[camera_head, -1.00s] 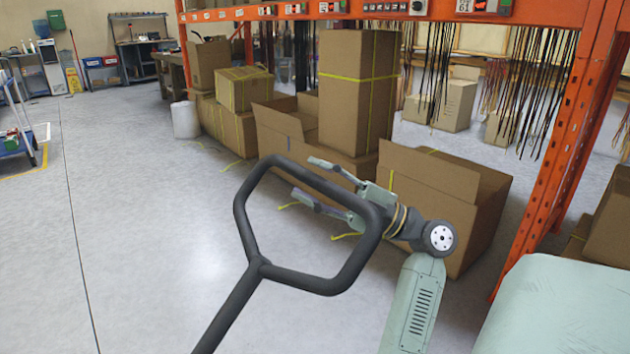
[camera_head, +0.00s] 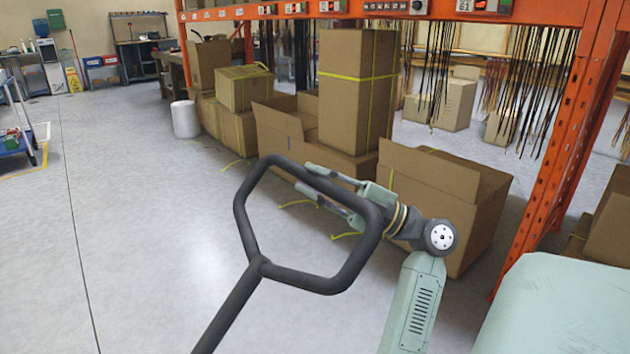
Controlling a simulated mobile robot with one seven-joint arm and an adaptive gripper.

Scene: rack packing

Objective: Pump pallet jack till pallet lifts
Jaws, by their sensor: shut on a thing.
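The pallet jack's handle (camera_head: 246,225), a dark grey closed loop on a straight shaft (camera_head: 226,312), stands tilted in the middle of the view. My pale green gripper (camera_head: 304,178) reaches in from the right at the loop's upper right side. Its two fingers are shut on the handle, around the upper bar. Part of the fingers is hidden by the bar. The jack's body, its forks and the pallet are out of view.
An orange rack (camera_head: 575,130) with several open and taped cardboard boxes (camera_head: 357,95) stands behind the handle. A white cylinder (camera_head: 185,119) and a blue cart (camera_head: 15,143) are farther left.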

